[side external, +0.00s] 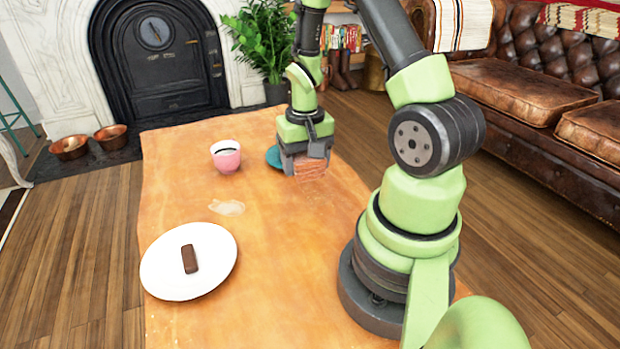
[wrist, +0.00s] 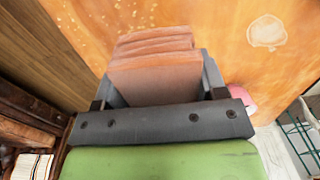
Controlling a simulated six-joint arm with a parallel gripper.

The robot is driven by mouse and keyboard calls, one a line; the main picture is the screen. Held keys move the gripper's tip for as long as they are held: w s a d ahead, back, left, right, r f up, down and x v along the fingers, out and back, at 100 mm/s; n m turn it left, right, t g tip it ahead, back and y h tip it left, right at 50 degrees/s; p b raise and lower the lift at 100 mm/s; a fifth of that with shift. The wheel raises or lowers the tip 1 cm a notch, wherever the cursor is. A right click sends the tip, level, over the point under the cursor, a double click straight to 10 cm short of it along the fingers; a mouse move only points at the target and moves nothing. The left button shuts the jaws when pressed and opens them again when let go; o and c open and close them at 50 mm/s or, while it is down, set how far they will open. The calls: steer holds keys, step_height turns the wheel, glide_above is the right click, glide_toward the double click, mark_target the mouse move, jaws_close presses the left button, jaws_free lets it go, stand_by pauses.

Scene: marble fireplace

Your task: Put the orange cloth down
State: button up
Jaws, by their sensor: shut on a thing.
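The orange cloth (side external: 310,170) is a folded, layered orange-brown piece under my gripper (side external: 304,160) in the side external view. In the wrist view the folded cloth (wrist: 155,70) sits between the two fingers of my gripper (wrist: 157,85), which is shut on it. The cloth is at or just above the table top; I cannot tell whether it touches. Its lower part blends with the similar-coloured wooden table (side external: 270,270).
A teal disc (side external: 273,157) lies just left of my gripper, partly hidden. A pale spill (side external: 227,207) is on the table. A white plate (side external: 212,265) holds a brown bar (side external: 190,259) at front left.

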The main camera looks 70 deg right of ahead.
steer(key=a, duration=0.6)
glide_toward(284, 248)
step_height(284, 248, down, 3)
steer(key=shift+r+n, duration=0.2)
steer(key=shift+n, duration=0.1)
steer(key=shift+f, duration=2.4)
